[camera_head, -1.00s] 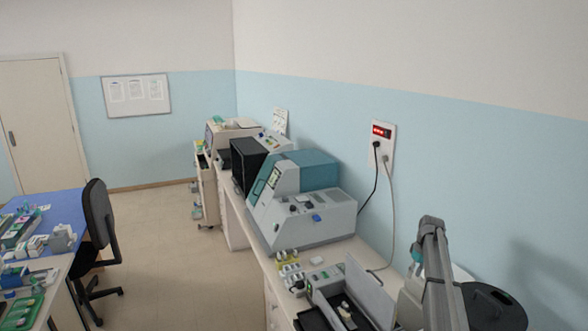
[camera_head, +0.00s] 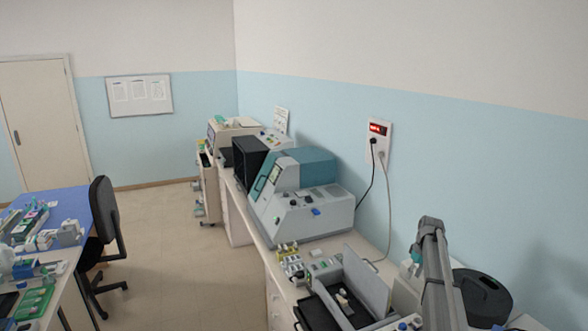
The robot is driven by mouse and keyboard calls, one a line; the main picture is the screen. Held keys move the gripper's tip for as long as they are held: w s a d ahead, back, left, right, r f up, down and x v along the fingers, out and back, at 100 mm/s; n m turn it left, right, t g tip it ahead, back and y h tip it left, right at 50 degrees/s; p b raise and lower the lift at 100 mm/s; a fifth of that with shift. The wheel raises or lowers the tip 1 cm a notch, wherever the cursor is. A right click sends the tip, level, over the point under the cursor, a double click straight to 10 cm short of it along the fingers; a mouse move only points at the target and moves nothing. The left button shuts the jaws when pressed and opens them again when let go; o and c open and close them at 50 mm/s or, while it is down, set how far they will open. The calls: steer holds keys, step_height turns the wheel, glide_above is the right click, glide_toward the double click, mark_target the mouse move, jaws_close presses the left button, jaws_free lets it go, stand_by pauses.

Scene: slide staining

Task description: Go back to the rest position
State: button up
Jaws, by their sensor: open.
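My arm (camera_head: 436,270) rises at the lower right of the head view, a grey link in front of the bench. My gripper is not visible in this view; its end is out of the picture or hidden. Left of the arm, an open tray-like device (camera_head: 366,282) with a raised lid stands on the bench, with small pale pieces inside.
A bench along the right wall holds a teal and grey machine (camera_head: 312,215) and a black box (camera_head: 250,163). A black chair (camera_head: 104,225) stands by the blue-topped table (camera_head: 75,203) at left. The floor (camera_head: 185,260) between is clear. A black round object (camera_head: 484,297) sits right of my arm.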

steer(key=s+a+m+t+h, duration=0.2)
steer(key=s+a+m, duration=0.2)
steer(key=s+a, duration=2.35)
steer(key=s+f+b, duration=0.2)
steer(key=f+b, duration=0.7)
steer(key=f, duration=0.1)
steer(key=s+d+f+g+b, duration=0.1)
steer(key=s+f+b, duration=0.1)
steer(key=f+b, duration=0.7)
steer(key=shift+d+f+b, duration=0.3)
steer(key=shift+f+b, duration=0.1)
steer(key=shift+b, duration=0.25)
